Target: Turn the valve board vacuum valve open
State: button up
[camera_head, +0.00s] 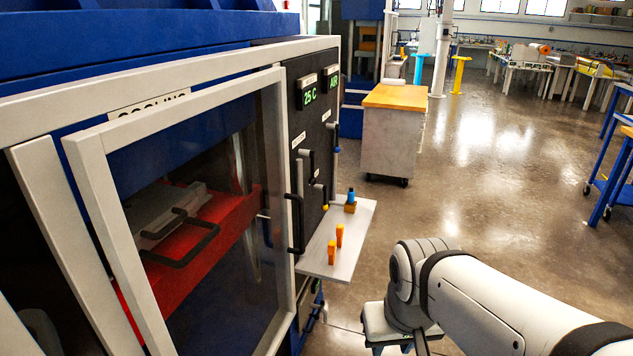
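A black panel (312,125) stands on the right end of the blue and white machine and may be the valve board. It carries small white labels too small to read. Dark levers show on it, one with a yellow tip (326,207) and one with a blue tip (337,149). I cannot tell which is the vacuum valve or how it is set. My arm enters from the lower right and bends downward near the bottom edge. My gripper is not visible.
A framed glass door (186,109) with a dark handle (295,222) is beside the panel. A narrow shelf (318,266) juts out, holding orange pieces (339,236) and a blue-topped item (351,197). A wood-topped cabinet (392,138) stands behind. Open floor lies to the right.

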aim_at(324, 207)
jog(key=u, duration=0.05)
jog(key=k, duration=0.55)
jog(key=z, duration=0.5)
jog(key=i, duration=1.65)
jog(key=u, duration=0.35)
